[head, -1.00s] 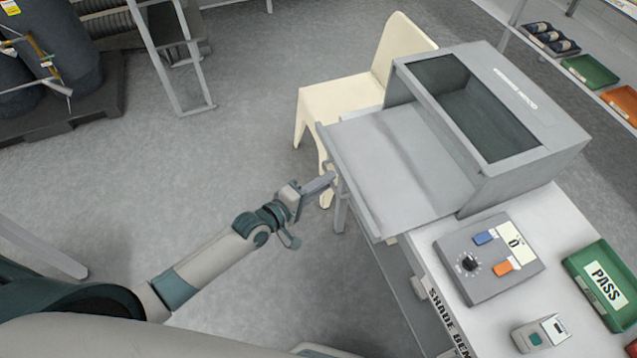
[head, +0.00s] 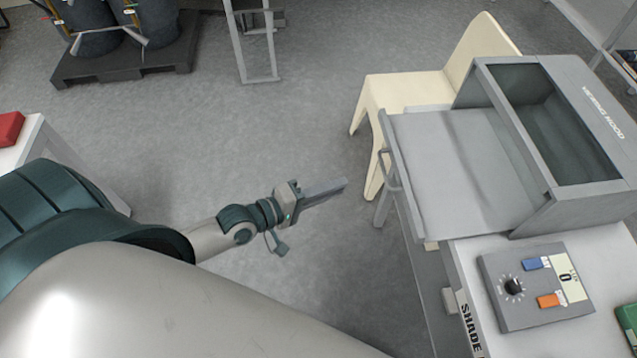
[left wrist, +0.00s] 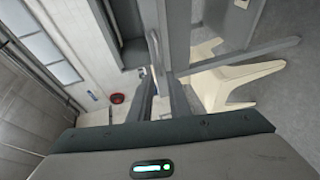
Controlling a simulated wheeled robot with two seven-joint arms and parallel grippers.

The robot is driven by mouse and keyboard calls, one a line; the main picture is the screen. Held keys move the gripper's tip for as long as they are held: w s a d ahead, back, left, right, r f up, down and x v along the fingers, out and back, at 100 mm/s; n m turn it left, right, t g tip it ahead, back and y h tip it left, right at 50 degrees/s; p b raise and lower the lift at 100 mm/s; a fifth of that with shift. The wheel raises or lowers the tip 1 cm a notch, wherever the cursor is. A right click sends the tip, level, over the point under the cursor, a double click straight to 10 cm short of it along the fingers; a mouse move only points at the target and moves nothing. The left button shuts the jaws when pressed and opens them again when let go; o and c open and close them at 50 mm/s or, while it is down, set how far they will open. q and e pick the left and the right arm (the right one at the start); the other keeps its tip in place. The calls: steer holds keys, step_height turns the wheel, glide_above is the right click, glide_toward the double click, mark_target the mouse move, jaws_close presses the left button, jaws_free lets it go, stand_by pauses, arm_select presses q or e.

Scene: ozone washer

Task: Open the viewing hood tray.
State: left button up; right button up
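The viewing hood (head: 600,130) is a grey box with a dark sloping window on the bench at the right. Its tray (head: 455,165) stands slid out to the left of the hood, with a bar handle (head: 389,165) on its outer edge. My left gripper (head: 343,184) is in the air left of the handle, with a visible gap between them. In the left wrist view my two fingers (left wrist: 162,100) are apart with nothing between them, and the handle (left wrist: 155,50) shows beyond their tips. My right gripper is not in view.
A cream chair (head: 415,90) stands behind the tray. A control box (head: 535,300) with a dial sits on the white bench in front of the hood. Open grey floor (head: 300,120) lies left of the bench. A table with a red object (head: 10,128) is at the far left.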

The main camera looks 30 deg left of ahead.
arm_select(q)
steer(key=shift+b+v, duration=0.3)
steer(key=shift+v, duration=1.65)
steer(key=s+a+f+m+g+y, duration=0.2)
steer(key=a+f, duration=0.1)
steer(key=f, duration=0.8)
steer(key=s+a+f+m+g+y, duration=0.1)
steer(key=s+a+f+y, duration=0.15)
steer(key=f, duration=0.85)
steer(key=s+a+f+m+g+y, duration=0.2)
steer(key=a+f, duration=0.2)
steer(key=f, duration=0.7)
steer(key=s+f+m+g+y, duration=0.1)
steer(key=s+f+m+g, duration=0.3)
steer(key=s+f, duration=1.1)
steer(key=s+d+f+m+g, duration=0.1)
steer(key=s+d+f+m, duration=0.1)
steer(key=s, duration=0.6)
steer(key=s+d+f+m+g, duration=0.2)
steer(key=s+d+f, duration=0.1)
steer(key=s+f, duration=0.2)
steer(key=s, duration=0.2)
steer(key=shift+s+d+g+y+b, duration=0.3)
steer(key=shift+s+d+y+b, duration=0.05)
steer(key=shift+s+b, duration=0.05)
